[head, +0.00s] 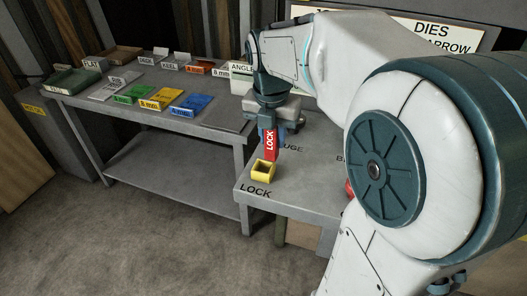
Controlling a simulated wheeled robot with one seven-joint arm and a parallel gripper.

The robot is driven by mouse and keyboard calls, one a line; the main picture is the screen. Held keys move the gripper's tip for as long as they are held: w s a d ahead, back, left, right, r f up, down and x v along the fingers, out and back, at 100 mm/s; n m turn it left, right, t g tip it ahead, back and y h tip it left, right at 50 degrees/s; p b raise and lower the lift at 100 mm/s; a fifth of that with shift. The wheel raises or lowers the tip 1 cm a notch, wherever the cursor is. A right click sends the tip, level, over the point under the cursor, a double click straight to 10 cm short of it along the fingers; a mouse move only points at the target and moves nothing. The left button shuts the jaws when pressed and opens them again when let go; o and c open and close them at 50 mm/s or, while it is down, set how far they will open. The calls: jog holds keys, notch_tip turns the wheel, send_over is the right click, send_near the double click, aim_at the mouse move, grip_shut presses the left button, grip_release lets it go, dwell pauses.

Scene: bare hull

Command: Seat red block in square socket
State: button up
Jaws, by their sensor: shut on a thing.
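The red block (269,146), marked LOCK, hangs upright under my gripper (272,127). My gripper is shut on its upper part. The square socket (262,171) is a yellow open-topped box on the grey table (294,193), beside the printed word LOCK. In the head view the block's lower end shows just above and behind the socket's far rim. I cannot tell how large the gap between them is. The fingertips are small and partly dark in this view.
A second grey table (194,132) at the left holds coloured plates, label cards and trays. A red object (349,188) shows partly at the right, behind my arm. My arm hides much of the near table's right side. The floor in front is clear.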

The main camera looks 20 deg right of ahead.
jog(key=shift+w+a+f, duration=0.1)
jog(key=shift+a+f, duration=0.2)
jog(key=shift+f, duration=0.55)
jog(key=shift+a+f, duration=0.35)
jog(key=shift+f, duration=0.55)
jog(key=shift+w+a+f, duration=0.1)
jog(key=shift+a+f, duration=0.2)
jog(key=shift+f, duration=0.55)
jog(key=shift+s+f, duration=0.1)
jog(key=shift+f, duration=0.15)
jog(key=o, duration=1)
jog(key=shift+o, duration=0.2)
